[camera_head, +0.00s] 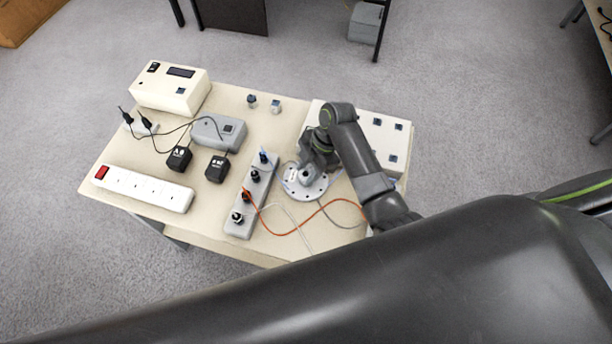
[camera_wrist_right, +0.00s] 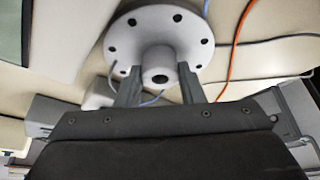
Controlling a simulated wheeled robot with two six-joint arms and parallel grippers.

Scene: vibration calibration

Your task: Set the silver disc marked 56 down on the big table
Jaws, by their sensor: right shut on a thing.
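A pale silver disc (camera_head: 291,188) with a ring of holes is at the right part of the big table (camera_head: 226,212). It also shows in the right wrist view (camera_wrist_right: 123,38), with a round hub at its middle. No number on it is legible. My right gripper (camera_head: 307,174) is shut on the disc's hub, one finger on each side, as the right wrist view shows (camera_wrist_right: 159,84). The disc is face to face with the tabletop, but I cannot tell whether it touches it. My left gripper is not in view.
Left of the disc stands a grey strip with plugs (camera_head: 239,222); orange (camera_head: 285,233) and grey cables run close by. A white box (camera_head: 371,128) is behind my right arm. A white power strip (camera_head: 145,189), grey box (camera_head: 218,133) and cream instrument (camera_head: 169,90) fill the left.

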